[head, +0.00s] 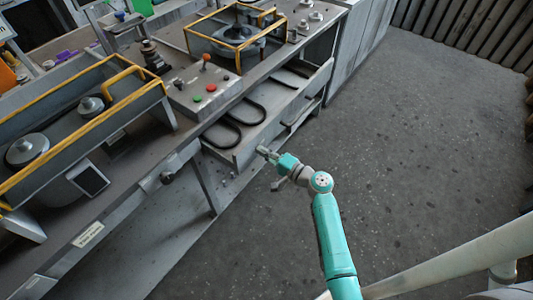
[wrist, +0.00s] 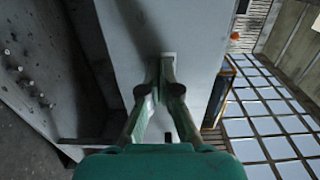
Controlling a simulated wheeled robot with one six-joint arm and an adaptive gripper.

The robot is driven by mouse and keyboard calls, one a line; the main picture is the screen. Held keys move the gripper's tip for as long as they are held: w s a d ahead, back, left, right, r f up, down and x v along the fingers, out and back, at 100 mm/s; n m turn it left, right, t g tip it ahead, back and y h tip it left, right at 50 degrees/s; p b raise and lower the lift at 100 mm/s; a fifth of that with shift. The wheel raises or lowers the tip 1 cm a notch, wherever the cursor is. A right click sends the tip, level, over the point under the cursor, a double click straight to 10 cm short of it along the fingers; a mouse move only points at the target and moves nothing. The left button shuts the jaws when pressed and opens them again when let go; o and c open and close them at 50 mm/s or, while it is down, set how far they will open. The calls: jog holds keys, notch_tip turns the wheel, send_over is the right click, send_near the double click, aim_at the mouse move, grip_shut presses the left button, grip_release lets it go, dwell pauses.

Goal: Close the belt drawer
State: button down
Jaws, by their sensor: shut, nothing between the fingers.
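The belt drawer (head: 246,152) stands open, pulled out from under the workbench in the head view. Black belts (head: 222,133) lie inside it. My gripper (head: 262,150) is at the outer side of the drawer front, near its left end, with the fingers pointing at it. In the wrist view my gripper (wrist: 168,62) is shut and empty, its fingertips close against a plain light grey panel (wrist: 190,25), which looks like the drawer front. I cannot tell whether they touch it.
The workbench (head: 135,175) carries a control box (head: 203,92) with coloured buttons and yellow-framed housings (head: 235,45). A handle-like knob (head: 166,178) sticks out from the bench front, left of the drawer. The concrete floor (head: 420,120) to the right is clear.

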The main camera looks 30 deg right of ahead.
aim_at(233, 140)
jog(key=x, duration=1.4)
jog(key=shift+w+r, duration=0.1)
